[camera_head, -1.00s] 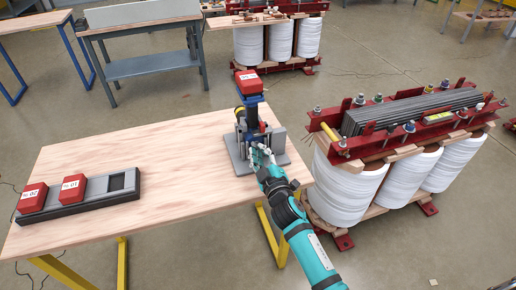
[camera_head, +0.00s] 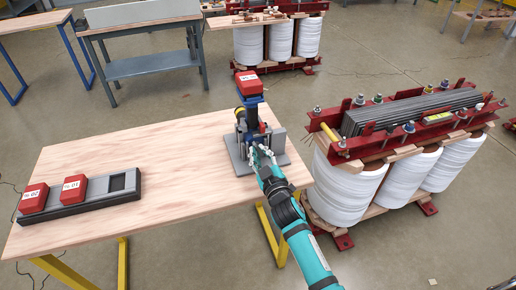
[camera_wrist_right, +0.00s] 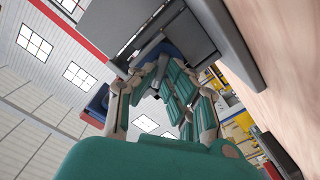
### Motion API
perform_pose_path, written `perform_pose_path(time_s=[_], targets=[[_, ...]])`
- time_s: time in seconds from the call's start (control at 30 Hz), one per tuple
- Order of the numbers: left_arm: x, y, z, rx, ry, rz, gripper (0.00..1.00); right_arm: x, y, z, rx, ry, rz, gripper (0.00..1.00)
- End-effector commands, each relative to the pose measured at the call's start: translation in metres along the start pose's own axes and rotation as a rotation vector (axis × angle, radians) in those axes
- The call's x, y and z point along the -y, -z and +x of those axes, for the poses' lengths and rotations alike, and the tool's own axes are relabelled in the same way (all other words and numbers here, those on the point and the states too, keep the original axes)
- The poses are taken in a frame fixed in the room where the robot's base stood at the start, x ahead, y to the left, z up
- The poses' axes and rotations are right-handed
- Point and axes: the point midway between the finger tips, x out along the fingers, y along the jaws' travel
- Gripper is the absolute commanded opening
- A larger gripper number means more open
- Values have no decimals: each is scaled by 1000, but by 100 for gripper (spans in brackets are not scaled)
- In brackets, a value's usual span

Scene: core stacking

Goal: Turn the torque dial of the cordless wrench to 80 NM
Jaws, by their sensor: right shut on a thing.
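The cordless wrench (camera_head: 244,118) stands upright in a grey stand (camera_head: 277,159) at the right end of the wooden table. It is dark with blue and yellow parts, and a red battery (camera_head: 249,83) sits on top. My right gripper (camera_head: 256,149) reaches in from the lower right and is shut on the lower near side of the wrench. In the right wrist view the fingers (camera_wrist_right: 165,85) close around a dark blue part beside the grey stand. The torque dial and its numbers cannot be made out; the fingers cover that area. My left gripper is not in view.
A dark tray (camera_head: 128,196) at the table's left holds two red batteries (camera_head: 73,188) and has one empty slot. The middle of the table (camera_head: 180,160) is clear. A large transformer (camera_head: 345,190) with white coils stands on the floor to the right, close to my arm.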

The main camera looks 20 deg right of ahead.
Motion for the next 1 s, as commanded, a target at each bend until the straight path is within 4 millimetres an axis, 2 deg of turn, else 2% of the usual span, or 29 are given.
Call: perform_pose_path(time_s=[0.07, 0.3, 0.63, 0.83, 1.0], targets=[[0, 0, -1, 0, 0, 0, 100, 0, 0, 0, 1, 1, 13, 0], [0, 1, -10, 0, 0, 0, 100, 0, 0, 0, 2, 0, 227, 0], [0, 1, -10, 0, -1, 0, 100, 0, 0, 0, 1, 0, 261, 0], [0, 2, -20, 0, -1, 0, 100, -1, 1, 0, 2, -1, 437, 0], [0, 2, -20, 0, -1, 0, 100, 0, -1, 0, 1, -1, 490, 0]])
